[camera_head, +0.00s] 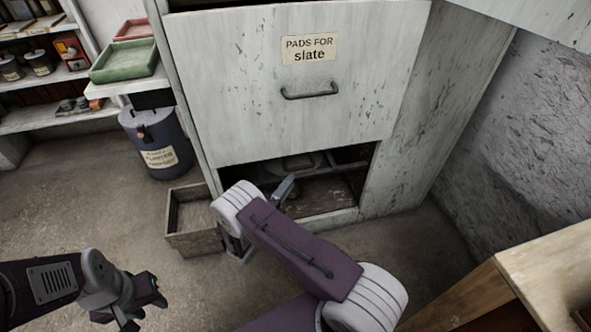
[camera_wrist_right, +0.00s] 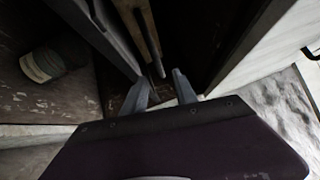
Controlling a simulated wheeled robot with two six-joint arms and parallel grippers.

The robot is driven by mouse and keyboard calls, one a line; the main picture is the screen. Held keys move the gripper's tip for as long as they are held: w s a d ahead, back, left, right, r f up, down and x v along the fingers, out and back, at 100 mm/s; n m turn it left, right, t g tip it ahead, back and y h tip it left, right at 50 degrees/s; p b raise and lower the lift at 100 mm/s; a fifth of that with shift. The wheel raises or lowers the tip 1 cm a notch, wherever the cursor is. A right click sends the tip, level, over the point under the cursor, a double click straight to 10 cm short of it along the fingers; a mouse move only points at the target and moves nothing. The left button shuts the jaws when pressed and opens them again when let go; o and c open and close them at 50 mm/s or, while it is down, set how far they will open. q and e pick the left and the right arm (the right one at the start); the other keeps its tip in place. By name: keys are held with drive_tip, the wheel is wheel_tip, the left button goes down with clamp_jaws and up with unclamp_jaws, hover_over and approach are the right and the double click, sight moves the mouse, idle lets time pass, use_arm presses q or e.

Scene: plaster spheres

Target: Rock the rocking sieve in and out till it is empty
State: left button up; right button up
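I cannot clearly make out the rocking sieve. A dark frame with a greyish piece (camera_head: 300,163) shows inside the low opening of the cabinet and may be part of it. My right gripper (camera_head: 284,190) reaches into that opening; my own arm hides part of the view.
The cabinet's front (camera_head: 290,95) labelled "PADS FOR slate" hangs above the opening. A wooden box (camera_head: 195,240) stands on the floor beside it. A blue labelled bin (camera_head: 158,145) and green tray (camera_head: 125,62) are at left. A wooden-edged unit (camera_head: 545,265) is near right.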

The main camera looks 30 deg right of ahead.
sight(301, 167)
drive_tip(key=b+x, duration=0.2)
drive_tip(key=x, duration=0.2)
drive_tip(key=b+x, duration=0.2)
drive_tip(key=x, duration=0.1)
drive_tip(key=shift+w+d+f, duration=0.15)
drive_tip(key=shift+d, duration=0.25)
drive_tip(key=shift+w+d, duration=0.2)
drive_tip(key=shift+d, duration=0.05)
drive_tip(key=shift+c, duration=0.3)
clamp_jaws()
idle(0.4)
